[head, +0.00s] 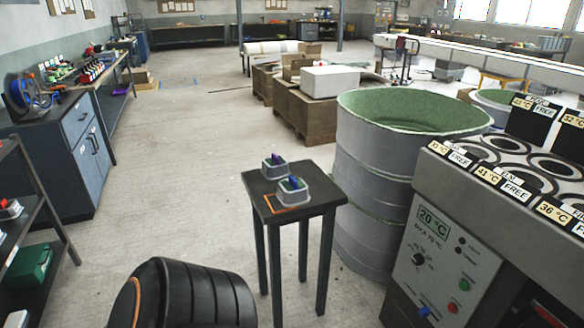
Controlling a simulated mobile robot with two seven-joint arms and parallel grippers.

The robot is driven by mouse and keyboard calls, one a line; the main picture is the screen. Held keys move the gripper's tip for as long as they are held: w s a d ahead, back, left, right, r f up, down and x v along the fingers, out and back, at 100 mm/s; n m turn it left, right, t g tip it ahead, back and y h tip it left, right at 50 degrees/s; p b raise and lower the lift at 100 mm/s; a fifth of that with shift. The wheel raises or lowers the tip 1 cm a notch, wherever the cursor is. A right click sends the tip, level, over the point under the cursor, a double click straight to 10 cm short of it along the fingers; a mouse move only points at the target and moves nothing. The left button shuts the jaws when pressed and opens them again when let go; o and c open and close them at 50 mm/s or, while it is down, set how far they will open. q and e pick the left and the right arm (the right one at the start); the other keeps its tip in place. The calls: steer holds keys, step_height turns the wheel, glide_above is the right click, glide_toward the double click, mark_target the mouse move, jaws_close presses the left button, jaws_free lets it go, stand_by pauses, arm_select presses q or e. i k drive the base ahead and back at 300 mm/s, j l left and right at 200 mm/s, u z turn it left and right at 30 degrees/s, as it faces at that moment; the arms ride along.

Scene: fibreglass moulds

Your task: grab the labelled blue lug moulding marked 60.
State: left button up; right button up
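A small dark table (320,196) stands in the middle of the view. Two grey open moulds or trays sit on it, a rear one (273,173) and a front one (293,199). I cannot read a label or a 60 on either. Neither of my grippers shows in the head view.
A large grey drum with a green inside (415,104) stands right of the table. A heater unit with a 20 °C display (433,222) is at the right. A blue-grey cabinet (80,150) and shelves line the left. Floor left of the table is clear.

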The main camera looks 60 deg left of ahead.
mark_target(292, 192)
steer(key=u, duration=2.1)
steer(key=j+z, duration=0.25)
steer(key=j, duration=0.4)
steer(key=j+z, duration=0.2)
steer(key=j, duration=0.5)
steer(key=k+j+z, duration=0.25)
steer(key=j, duration=0.4)
steer(key=i, duration=0.05)
